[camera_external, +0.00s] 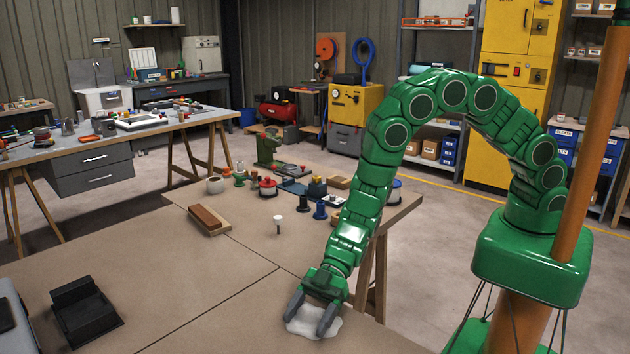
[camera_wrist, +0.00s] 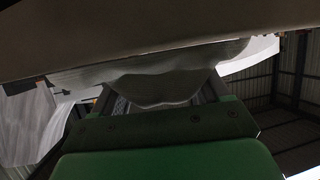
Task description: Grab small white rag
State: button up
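The small white rag (camera_external: 308,321) lies spread on the brown table top near the front edge in the external view. My gripper (camera_external: 306,325) reaches down onto it, with its two grey fingers apart and white cloth showing between and around them. In the wrist view the rag (camera_wrist: 165,86) hangs as a pale, sagging fold between the fingers of my gripper (camera_wrist: 162,92), close to the table surface. The fingers look open. Whether they touch the cloth is hard to tell.
The table (camera_external: 200,290) is mostly bare around the rag. A black tray-like holder (camera_external: 84,312) sits at the left, a brown block on a board (camera_external: 209,219) farther back. A small white-topped peg (camera_external: 277,224) stands mid-table, and several small parts crowd the far end.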

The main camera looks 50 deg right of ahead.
jog(key=shift+c, duration=1.3)
jog(key=shift+r, duration=0.15)
